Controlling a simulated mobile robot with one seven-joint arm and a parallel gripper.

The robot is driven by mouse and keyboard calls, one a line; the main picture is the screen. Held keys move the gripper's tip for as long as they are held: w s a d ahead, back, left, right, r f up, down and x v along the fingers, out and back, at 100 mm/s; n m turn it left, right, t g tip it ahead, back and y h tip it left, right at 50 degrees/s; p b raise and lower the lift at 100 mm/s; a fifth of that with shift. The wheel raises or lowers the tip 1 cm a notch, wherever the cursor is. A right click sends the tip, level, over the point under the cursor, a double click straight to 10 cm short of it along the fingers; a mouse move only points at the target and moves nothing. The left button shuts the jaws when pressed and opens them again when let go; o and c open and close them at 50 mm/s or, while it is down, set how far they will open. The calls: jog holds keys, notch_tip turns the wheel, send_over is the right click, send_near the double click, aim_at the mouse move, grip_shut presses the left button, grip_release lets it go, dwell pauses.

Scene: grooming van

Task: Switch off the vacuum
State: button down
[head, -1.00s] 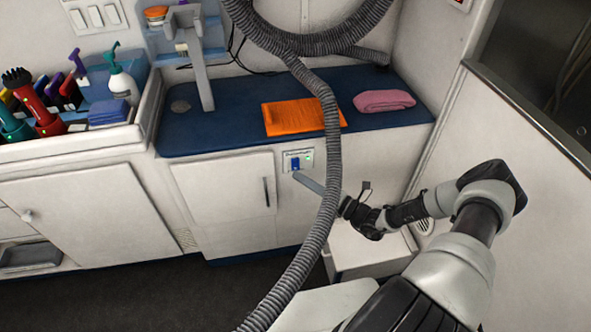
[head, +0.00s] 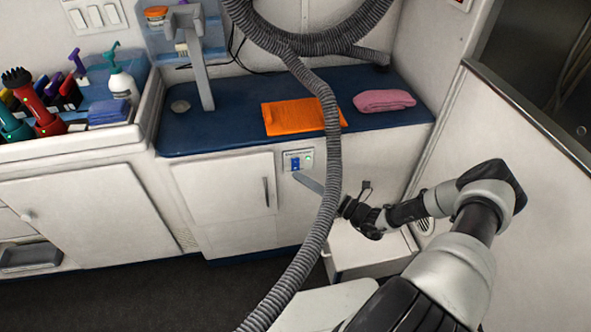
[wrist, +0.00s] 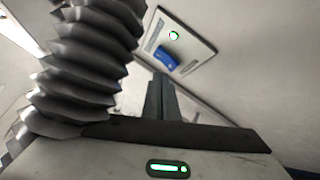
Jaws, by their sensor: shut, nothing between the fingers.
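The switch panel is a small white plate (head: 298,160) on the cabinet front under the blue counter. It carries a blue rocker switch (head: 295,164) and a lit green light (head: 308,157). In the wrist view the blue rocker (wrist: 166,58) and the green light (wrist: 174,36) show just beyond my fingers. My gripper (head: 297,176) is shut and empty, its tip just below the rocker. In the wrist view the shut fingers (wrist: 160,76) point at the panel; I cannot tell whether they touch it. The vacuum body is not identifiable.
Dark floor is clear at lower left.

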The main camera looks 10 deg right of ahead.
jog(key=shift+w, duration=0.35)
jog(key=shift+w+f+b, duration=0.1)
jog(key=shift+w+b, duration=0.25)
jog(key=shift+b, duration=0.05)
dwell(0.5)
jog(key=shift+s, duration=0.15)
jog(key=shift+s+p, duration=0.45)
jog(key=shift+s, duration=0.2)
jog(key=s+p, duration=0.1)
jog(key=s, duration=0.1)
jog(key=s+r+p, duration=0.1)
jog(key=s, duration=0.2)
dwell(0.4)
